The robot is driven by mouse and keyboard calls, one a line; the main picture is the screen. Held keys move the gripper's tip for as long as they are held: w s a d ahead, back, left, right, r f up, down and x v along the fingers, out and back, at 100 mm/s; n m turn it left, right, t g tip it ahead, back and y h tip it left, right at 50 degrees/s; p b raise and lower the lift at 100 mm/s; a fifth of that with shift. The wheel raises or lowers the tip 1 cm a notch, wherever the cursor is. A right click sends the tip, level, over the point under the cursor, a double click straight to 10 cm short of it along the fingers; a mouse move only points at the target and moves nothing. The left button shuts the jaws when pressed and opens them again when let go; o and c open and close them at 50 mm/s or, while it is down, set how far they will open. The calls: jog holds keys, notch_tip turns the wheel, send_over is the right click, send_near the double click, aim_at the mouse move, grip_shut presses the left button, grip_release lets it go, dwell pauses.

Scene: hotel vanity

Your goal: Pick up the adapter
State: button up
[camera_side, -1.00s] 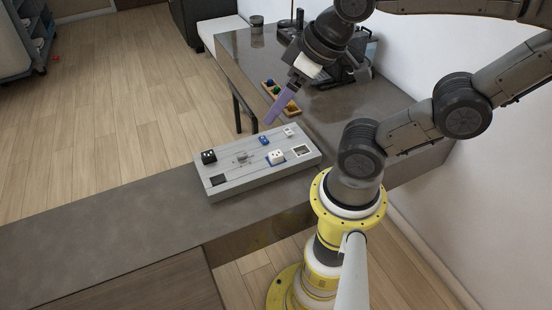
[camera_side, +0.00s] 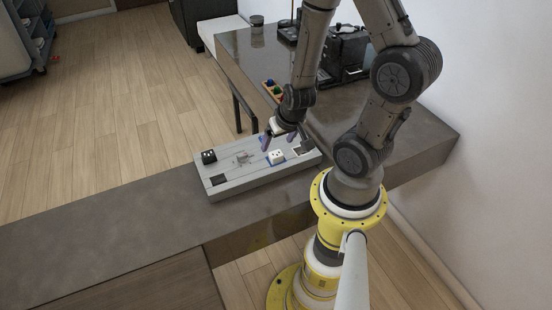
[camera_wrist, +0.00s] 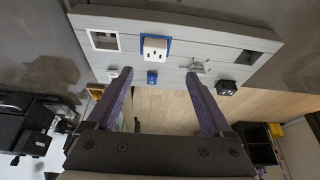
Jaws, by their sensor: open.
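A grey board (camera_side: 235,184) on the counter carries several small parts. The one most like an adapter is a white block with dark socket holes (camera_wrist: 155,46), set on a blue square; it also shows in the side view (camera_side: 276,157). I cannot be sure that it is the task's adapter. A black block (camera_wrist: 226,87) sits at the board's other side. My gripper (camera_side: 278,144) is open and empty above the board. In the wrist view its purple fingers (camera_wrist: 158,74) spread either side of a small blue block (camera_wrist: 152,77), with no contact visible.
The left counter is clear.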

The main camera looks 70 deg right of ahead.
aim_at(276, 154)
jog(key=shift+s+d+f+g, duration=0.2)
jog(key=shift+s+f+g, duration=0.1)
jog(key=shift+s+f, duration=0.15)
jog(key=shift+w+d+f, duration=0.1)
jog(key=shift+f, duration=0.15)
jog(key=shift+x, duration=3.35)
jog(key=shift+w, duration=0.15)
jog(key=shift+r, duration=0.1)
grip_shut()
